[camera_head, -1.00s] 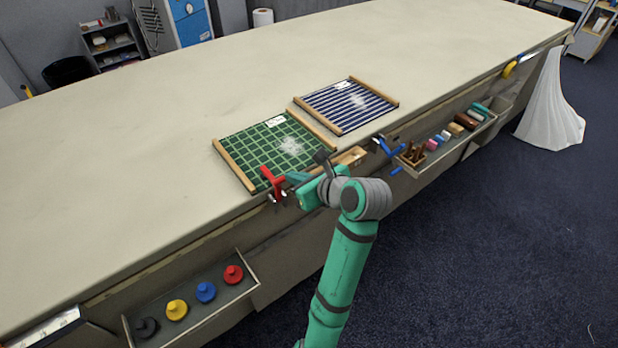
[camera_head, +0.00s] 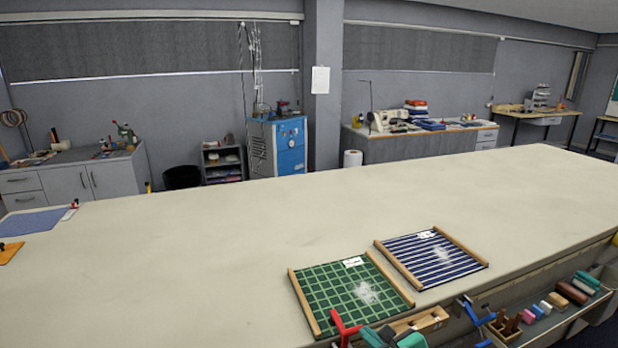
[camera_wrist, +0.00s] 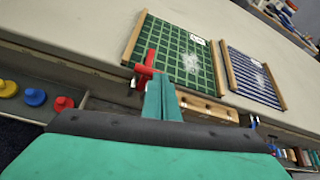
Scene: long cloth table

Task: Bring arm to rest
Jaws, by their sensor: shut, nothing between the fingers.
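My gripper (camera_wrist: 162,98) is shut and empty in the wrist view, its green fingers together beside a red clamp (camera_wrist: 142,72) at the table's front edge. In the head view only a green part of my gripper (camera_head: 392,338) shows at the bottom edge, right of the red clamp (camera_head: 345,328). A green checked cloth panel (camera_head: 345,292) with wooden side bars lies on the table just beyond. I cannot tell whether the gripper touches the clamp. Most of my arm is out of view.
A blue striped panel (camera_head: 432,258) lies right of the green one. A blue clamp (camera_head: 474,312) grips the front edge. An open drawer (camera_head: 545,322) holds several blocks. Knobs, including a yellow one (camera_wrist: 35,97), sit left in the wrist view. The long table (camera_head: 200,235) is mostly bare.

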